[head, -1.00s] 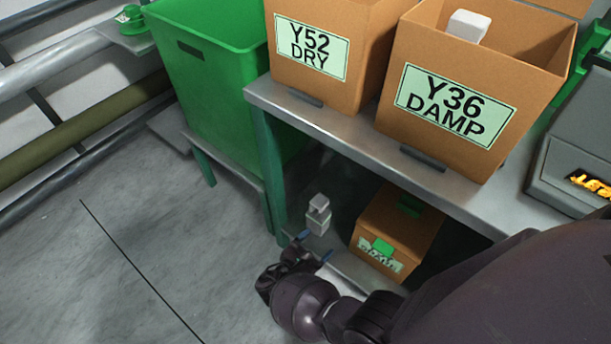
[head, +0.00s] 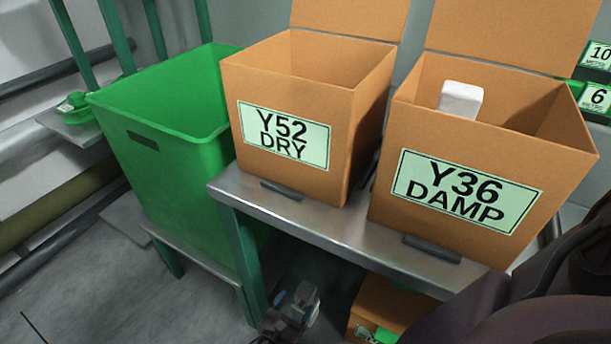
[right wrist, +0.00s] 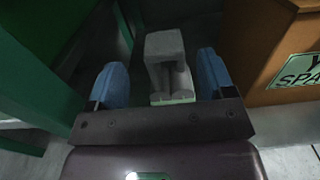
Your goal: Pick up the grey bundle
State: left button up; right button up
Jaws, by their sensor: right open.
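The grey bundle (right wrist: 166,48) is a pale grey block with a light green label low on its front. It stands low beneath the table, and in the head view (head: 306,292) it is small and partly covered by my gripper. My right gripper (right wrist: 161,78) is open, with one blue finger to each side of the bundle in the wrist view. Gaps show between the fingers and the bundle. In the head view my right gripper (head: 296,307) is at the bottom edge, under the table's front left corner. My left gripper is out of view.
The metal table (head: 340,228) overhangs my gripper. On it stand the Y52 DRY box (head: 345,165) and the Y36 DAMP box (head: 385,195), which holds a whitish block (head: 461,100). A cardboard box (right wrist: 262,45) stands right of the bundle. A green bin (head: 185,185) stands left.

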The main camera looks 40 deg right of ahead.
aim_at(301, 298)
jog(key=shift+s+x, duration=0.2)
jog(key=shift+x, duration=2.3)
jog(key=shift+d+r, duration=0.1)
jog(key=c, duration=1.4)
